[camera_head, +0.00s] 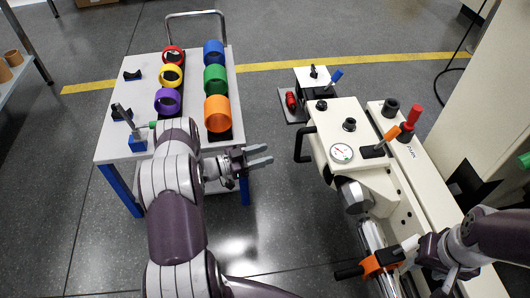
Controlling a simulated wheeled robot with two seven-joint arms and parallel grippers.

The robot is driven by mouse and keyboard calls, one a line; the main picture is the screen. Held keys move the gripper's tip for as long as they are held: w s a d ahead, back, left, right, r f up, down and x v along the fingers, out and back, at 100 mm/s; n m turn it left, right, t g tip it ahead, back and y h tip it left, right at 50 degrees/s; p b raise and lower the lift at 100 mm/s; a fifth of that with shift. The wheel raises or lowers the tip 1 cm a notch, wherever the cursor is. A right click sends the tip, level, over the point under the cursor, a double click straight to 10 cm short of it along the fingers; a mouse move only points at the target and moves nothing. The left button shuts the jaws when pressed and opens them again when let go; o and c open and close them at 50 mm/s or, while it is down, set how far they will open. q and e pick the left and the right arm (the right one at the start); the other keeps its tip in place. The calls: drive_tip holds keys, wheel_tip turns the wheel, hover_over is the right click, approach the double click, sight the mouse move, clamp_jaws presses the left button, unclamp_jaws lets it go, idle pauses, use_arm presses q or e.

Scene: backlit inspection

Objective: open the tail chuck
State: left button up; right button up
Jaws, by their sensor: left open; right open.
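A cream machine (330,125) stands at the right with a dial gauge. A metal cylinder (355,196) leads to a shiny bar (372,234) with an orange clamp (371,267) and black handle. I cannot tell which part is the tail chuck. My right gripper (404,254) is open beside the orange clamp; whether it touches is unclear. My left gripper (262,155) is open and empty, between the white table and the machine.
A white table (110,147) at the left bears several coloured rings (216,80) and a small blue stand (137,143). My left arm covers its front part. A grey floor gap lies between table and machine. A cream cabinet (490,95) stands at the right.

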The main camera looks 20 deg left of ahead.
sight(297, 141)
use_arm(q)
drive_tip(key=s+d+r+n+t+y, duration=0.1)
drive_tip(key=d+r+n+t+y, duration=0.25)
drive_tip(key=d, duration=0.25)
drive_tip(key=w+d+b, duration=0.1)
drive_tip(key=w+b, duration=0.1)
drive_tip(key=w, duration=0.1)
drive_tip(key=w+d+f+y+b, duration=0.1)
drive_tip(key=w+b, duration=0.1)
drive_tip(key=w, duration=0.1)
drive_tip(key=w+n+y+b, duration=0.1)
drive_tip(key=w+b, duration=0.1)
drive_tip(key=w, duration=0.1)
drive_tip(key=shift+w+d+f+y, duration=0.15)
drive_tip(key=shift+w+d+y, duration=0.1)
drive_tip(key=shift+w+d, duration=0.15)
use_arm(e)
wheel_tip(297, 141, down, 6)
drive_tip(key=shift+f, duration=0.2)
use_arm(q)
drive_tip(key=shift+w, duration=0.25)
drive_tip(key=shift+r, duration=0.2)
drive_tip(key=shift+c, duration=0.3)
